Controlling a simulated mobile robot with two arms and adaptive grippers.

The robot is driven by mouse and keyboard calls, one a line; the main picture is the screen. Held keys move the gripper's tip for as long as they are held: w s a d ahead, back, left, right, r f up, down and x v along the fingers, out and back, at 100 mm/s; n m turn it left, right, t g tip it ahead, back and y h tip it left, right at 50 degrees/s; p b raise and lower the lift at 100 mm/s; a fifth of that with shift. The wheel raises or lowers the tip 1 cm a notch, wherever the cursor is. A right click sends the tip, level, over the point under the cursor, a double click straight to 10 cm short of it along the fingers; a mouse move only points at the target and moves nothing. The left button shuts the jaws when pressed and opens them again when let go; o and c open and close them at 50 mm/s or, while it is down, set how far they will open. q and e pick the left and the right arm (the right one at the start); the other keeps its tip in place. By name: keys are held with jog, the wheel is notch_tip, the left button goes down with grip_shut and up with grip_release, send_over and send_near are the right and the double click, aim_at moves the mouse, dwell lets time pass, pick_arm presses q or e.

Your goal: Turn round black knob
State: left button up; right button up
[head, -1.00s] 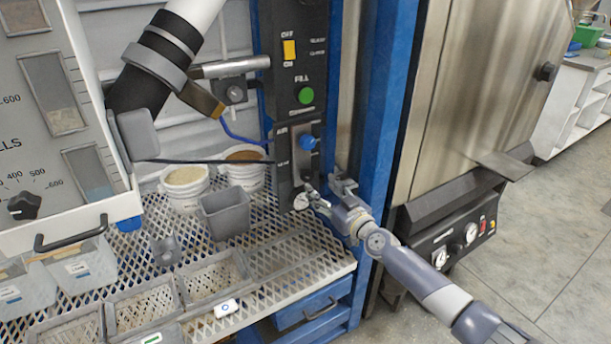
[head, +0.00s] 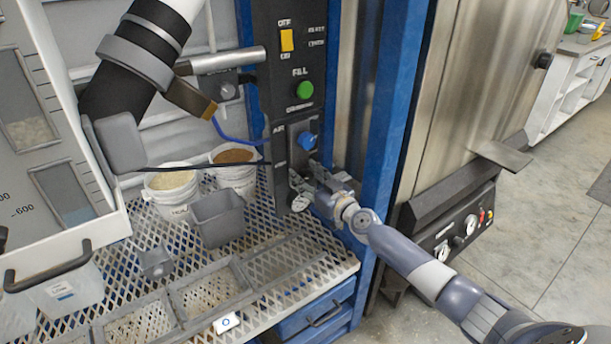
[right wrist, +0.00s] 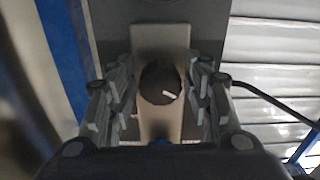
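The round black knob (right wrist: 158,84) with a white pointer mark shows in the right wrist view, on a pale plate of the dark control panel. My right gripper (right wrist: 160,92) is open, its fingers on either side of the knob, with a visible gap on each side. In the head view my right gripper (head: 312,178) is at the lower part of the control panel (head: 266,60), and the knob there is hidden or too small to make out. My left gripper is not in view.
A blue knob (head: 307,141) sits above my right gripper, and a round gauge (head: 300,202) sits just below it. A green button (head: 305,90) and yellow switch (head: 287,40) are higher up. A blue post (head: 385,130) stands to the right. Buckets (head: 172,195) stand on the mesh shelf.

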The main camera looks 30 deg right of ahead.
jog(key=c, duration=0.6)
jog(key=shift+c, duration=0.2)
